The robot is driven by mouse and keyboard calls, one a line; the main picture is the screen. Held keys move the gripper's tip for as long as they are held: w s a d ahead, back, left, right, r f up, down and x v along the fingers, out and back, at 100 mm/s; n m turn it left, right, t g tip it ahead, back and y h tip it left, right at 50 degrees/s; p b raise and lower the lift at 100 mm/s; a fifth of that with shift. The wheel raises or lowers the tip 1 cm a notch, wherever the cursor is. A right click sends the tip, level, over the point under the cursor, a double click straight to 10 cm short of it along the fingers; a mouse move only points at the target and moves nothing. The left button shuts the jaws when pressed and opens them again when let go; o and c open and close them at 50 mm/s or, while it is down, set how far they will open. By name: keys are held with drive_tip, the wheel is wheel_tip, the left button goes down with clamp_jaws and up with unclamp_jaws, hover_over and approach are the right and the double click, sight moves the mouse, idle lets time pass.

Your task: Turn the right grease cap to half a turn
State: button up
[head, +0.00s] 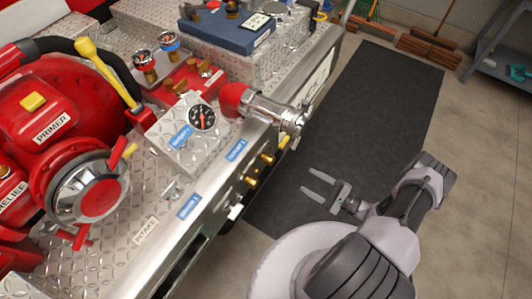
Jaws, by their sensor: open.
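My gripper (306,181) is open and empty. Its two grey fingers point left, toward the front face of the bumper, and are clear of it. No cap is labelled as a grease cap. Two small brass fittings (266,158) (250,180) stick out of the bumper's front face, to the left of my gripper and apart from it. More brass caps (180,86) sit on the red block on the deck. I cannot tell which of these is the right grease cap, or how far any is turned.
The diamond-plate bumper (150,200) carries a red pump (65,105) marked PRIMER, a round gauge (202,117) and a red-and-silver outlet (265,105) jutting toward my arm. A blue toolbox (225,35) stands behind. A dark mat (385,90) lies on the open floor at right.

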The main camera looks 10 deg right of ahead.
sight(271, 160)
drive_tip(key=b+x, duration=0.1)
drive_tip(key=x, duration=0.4)
drive_tip(key=b+x, duration=0.1)
drive_tip(key=x, duration=0.5)
drive_tip(key=f+b+x, duration=0.1)
drive_tip(key=x, duration=0.4)
drive_tip(key=shift+w+a+r+b, duration=0.1)
drive_tip(key=shift+w+a+b, duration=0.05)
drive_tip(key=shift+a+b, duration=0.2)
drive_tip(key=shift+w+a+r, duration=0.1)
drive_tip(key=shift+w+a, duration=0.1)
drive_tip(key=shift+w, duration=0.1)
clamp_jaws()
drive_tip(key=shift+m, duration=0.4)
